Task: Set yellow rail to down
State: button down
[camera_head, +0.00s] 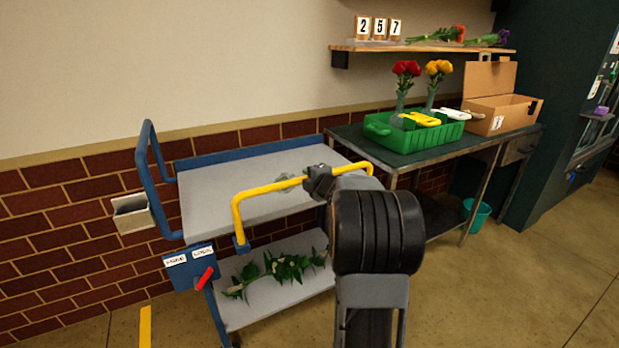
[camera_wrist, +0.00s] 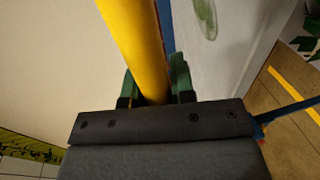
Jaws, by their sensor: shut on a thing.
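The yellow rail (camera_head: 267,188) is a bent bar along the front side of a blue and grey cart. It stands raised above the cart's top shelf (camera_head: 225,192), with its left leg running down to a blue bracket (camera_head: 241,246). My gripper (camera_head: 319,181) is shut on the rail's top bar, right of its middle. In the wrist view the yellow rail (camera_wrist: 135,40) passes between the green finger pads (camera_wrist: 155,88). My arm hides part of the rail's right side.
A blue plate with two white labels and a red lever (camera_head: 205,277) is at the cart's lower left. Green leafy stems (camera_head: 285,266) lie on the lower shelf. A workbench with a green crate (camera_head: 400,139) and a cardboard box (camera_head: 500,112) stands right. Open floor lies at lower right.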

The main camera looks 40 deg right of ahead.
notch_tip(320, 180, down, 9)
jog(key=b, duration=0.8)
jog(key=shift+f, duration=0.15)
jog(key=shift+r, duration=0.2)
jog(key=c, duration=1)
grip_release()
jog(key=p, duration=0.4)
send_near(310, 201)
jog(key=shift+s+a+r, duration=0.35)
jog(key=shift+s+r, duration=0.15)
jog(key=shift+s, duration=0.5)
jog(key=shift+s+a+r, duration=0.35)
jog(key=shift+s+r, duration=0.15)
jog(key=shift+s, duration=0.55)
jog(key=shift+s+a+r, duration=0.35)
jog(key=shift+s+r, duration=0.2)
jog(key=shift+s, duration=0.45)
